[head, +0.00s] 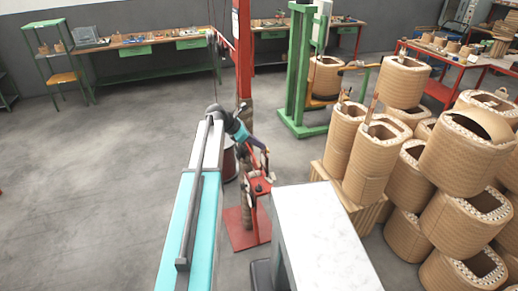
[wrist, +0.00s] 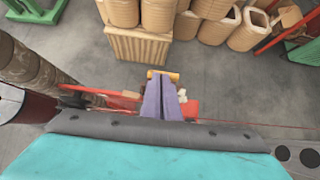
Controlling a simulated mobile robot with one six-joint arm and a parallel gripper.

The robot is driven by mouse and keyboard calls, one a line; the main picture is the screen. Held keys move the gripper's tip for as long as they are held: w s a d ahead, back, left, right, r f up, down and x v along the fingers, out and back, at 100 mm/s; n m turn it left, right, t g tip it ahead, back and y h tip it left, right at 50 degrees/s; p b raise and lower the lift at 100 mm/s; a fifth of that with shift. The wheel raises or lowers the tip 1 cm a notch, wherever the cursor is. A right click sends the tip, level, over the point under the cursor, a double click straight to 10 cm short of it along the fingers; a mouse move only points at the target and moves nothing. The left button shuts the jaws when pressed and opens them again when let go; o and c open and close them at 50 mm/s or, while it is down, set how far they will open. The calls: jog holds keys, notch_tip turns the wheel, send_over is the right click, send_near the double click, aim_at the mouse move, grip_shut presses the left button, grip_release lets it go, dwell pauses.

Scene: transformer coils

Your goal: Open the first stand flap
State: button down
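A red stand (head: 255,187) with a flat red base stands just beyond my arm in the head view. Red parts of it also show in the wrist view (wrist: 100,92), beside and behind my fingers. My gripper (head: 269,177) is above the stand's red upper part. In the wrist view its two purple fingers (wrist: 161,98) lie side by side with only a thin dark line between them, so it looks shut. A small yellow-orange piece (wrist: 163,75) shows at the fingertips; I cannot tell whether they touch it. I cannot make out which part is the flap.
A pale-topped table (head: 322,240) stands close right of the stand. Stacked tan coils (head: 465,150) fill the right side, some on a wooden pallet (wrist: 138,47). A green stand (head: 300,70) and workbenches (head: 150,62) are at the back. The floor at left is clear.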

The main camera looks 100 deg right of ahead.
jog(key=shift+s+a, duration=0.1)
jog(key=shift+s, duration=0.6)
jog(key=shift+r, duration=0.1)
notch_tip(320, 180, up, 10)
jog(key=p, duration=0.2)
jog(key=shift+s+d+f+p, duration=0.2)
jog(key=shift+s+d+p, duration=0.05)
jog(key=shift+s+p, duration=0.1)
